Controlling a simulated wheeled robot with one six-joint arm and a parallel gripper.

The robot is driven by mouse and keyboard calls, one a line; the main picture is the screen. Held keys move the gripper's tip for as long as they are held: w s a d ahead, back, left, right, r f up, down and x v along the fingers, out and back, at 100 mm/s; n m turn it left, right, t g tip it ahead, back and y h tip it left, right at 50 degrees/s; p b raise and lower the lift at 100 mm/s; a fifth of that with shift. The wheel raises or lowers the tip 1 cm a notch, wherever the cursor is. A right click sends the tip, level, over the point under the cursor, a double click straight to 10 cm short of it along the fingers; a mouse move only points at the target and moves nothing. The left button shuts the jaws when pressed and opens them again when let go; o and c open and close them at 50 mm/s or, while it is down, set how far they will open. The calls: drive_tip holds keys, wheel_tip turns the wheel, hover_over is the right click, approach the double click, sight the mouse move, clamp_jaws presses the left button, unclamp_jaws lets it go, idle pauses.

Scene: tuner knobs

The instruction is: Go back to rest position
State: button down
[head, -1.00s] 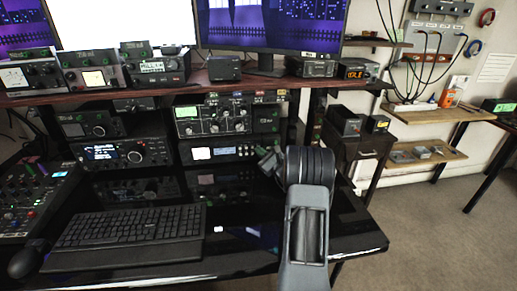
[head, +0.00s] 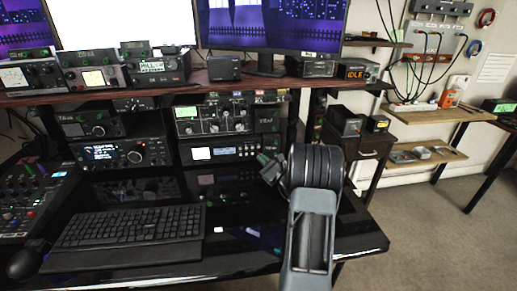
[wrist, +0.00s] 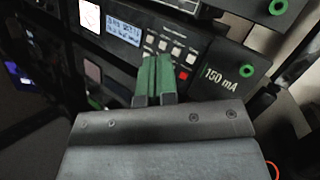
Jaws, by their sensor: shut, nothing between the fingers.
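My gripper shows in the wrist view with its green fingertips (wrist: 154,78) together and nothing between them. In the head view, the gripper (head: 267,165) is at the end of my arm, partly hidden by the dark wrist joint. It is in front of the lower rack units, above the right part of the black desk (head: 255,262). In the wrist view, a dark panel (wrist: 222,72) marked "150 mA" and a unit with a blue display (wrist: 124,32) and several buttons lie beyond the fingers. I cannot tell whether the fingertips touch anything.
A keyboard (head: 128,232) and a mouse (head: 24,262) lie on the desk. A mixer (head: 28,192) stands at the left. Radio units (head: 218,118) fill the rack under the wooden shelf (head: 205,83). Monitors (head: 272,22) stand above. Open floor (head: 445,235) is at the right.

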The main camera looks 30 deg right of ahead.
idle(0.7)
drive_tip(key=s+a+r+n+g+y+p, duration=0.3)
drive_tip(key=a+r+n+g, duration=0.15)
drive_tip(key=a, duration=0.45)
drive_tip(key=s+a+r+n+g+y+p, duration=0.2)
drive_tip(key=a+r+n+g+p, duration=0.1)
drive_tip(key=a+n+g, duration=0.4)
drive_tip(key=s+a+r+n+g+y+p, duration=0.3)
drive_tip(key=a+r+n, duration=0.1)
drive_tip(key=a, duration=0.6)
drive_tip(key=s+a+r+n+g+h+p, duration=0.2)
drive_tip(key=s+a+n+g+h+p, duration=0.2)
drive_tip(key=s+n, duration=0.4)
drive_tip(key=s+d+r+n+t+h+p, duration=0.1)
drive_tip(key=s+d+r+n+h+p, duration=0.2)
drive_tip(key=s+r+n+h+p, duration=0.2)
drive_tip(key=shift+s+d+r+n+h, duration=0.25)
drive_tip(key=shift+s+d+n+h, duration=0.15)
drive_tip(key=shift+s+h, duration=0.7)
